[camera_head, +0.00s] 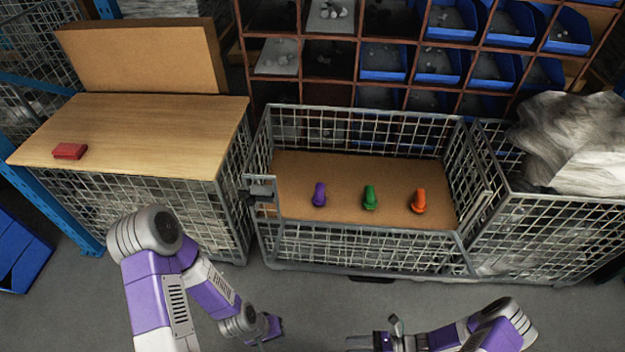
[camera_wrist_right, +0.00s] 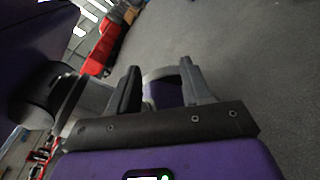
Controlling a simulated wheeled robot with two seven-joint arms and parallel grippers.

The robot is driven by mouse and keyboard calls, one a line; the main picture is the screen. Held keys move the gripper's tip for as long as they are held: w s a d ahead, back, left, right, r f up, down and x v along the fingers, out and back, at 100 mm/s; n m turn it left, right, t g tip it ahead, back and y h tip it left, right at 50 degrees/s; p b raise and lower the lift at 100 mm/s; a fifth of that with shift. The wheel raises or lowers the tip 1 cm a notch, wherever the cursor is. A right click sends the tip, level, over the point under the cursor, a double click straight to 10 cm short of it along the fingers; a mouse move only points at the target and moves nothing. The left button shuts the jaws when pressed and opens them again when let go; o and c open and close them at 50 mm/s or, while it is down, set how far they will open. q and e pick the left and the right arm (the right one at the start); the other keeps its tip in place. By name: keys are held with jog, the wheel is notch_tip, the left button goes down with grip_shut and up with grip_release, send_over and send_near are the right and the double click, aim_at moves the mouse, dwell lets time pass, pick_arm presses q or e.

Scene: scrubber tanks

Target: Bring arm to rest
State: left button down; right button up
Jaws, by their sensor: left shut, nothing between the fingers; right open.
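My left arm comes in from the left and bends down in front of the cages. Its gripper (camera_head: 271,328) is low over the grey floor, shut and empty. My right arm lies at the bottom right. Its gripper (camera_head: 372,341) points left, low over the floor and near the left one, apart from it. In the right wrist view the right gripper's two fingers (camera_wrist_right: 160,88) stand apart, with nothing held between them. A purple and grey part shows behind the fingers.
A mesh cage (camera_head: 365,238) holds a purple (camera_head: 319,194), a green (camera_head: 370,197) and an orange item (camera_head: 418,201). A red block (camera_head: 69,151) lies on a wooden top (camera_head: 140,130) at the left. Another cage (camera_head: 560,235) stands right. The floor (camera_head: 310,300) in front is clear.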

jog(key=w+a+r+n+h+p, duration=0.1)
jog(key=r+n+h+p, duration=0.1)
jog(key=r+n+h, duration=0.4)
jog(key=a+r+n+h+p, duration=0.2)
jog(key=r+n+h, duration=0.4)
jog(key=n, duration=1.1)
jog(key=shift+w+a+r+n+h+p, duration=0.15)
jog(key=shift+w+r+n+h+p, duration=0.2)
jog(key=shift+r+p, duration=0.35)
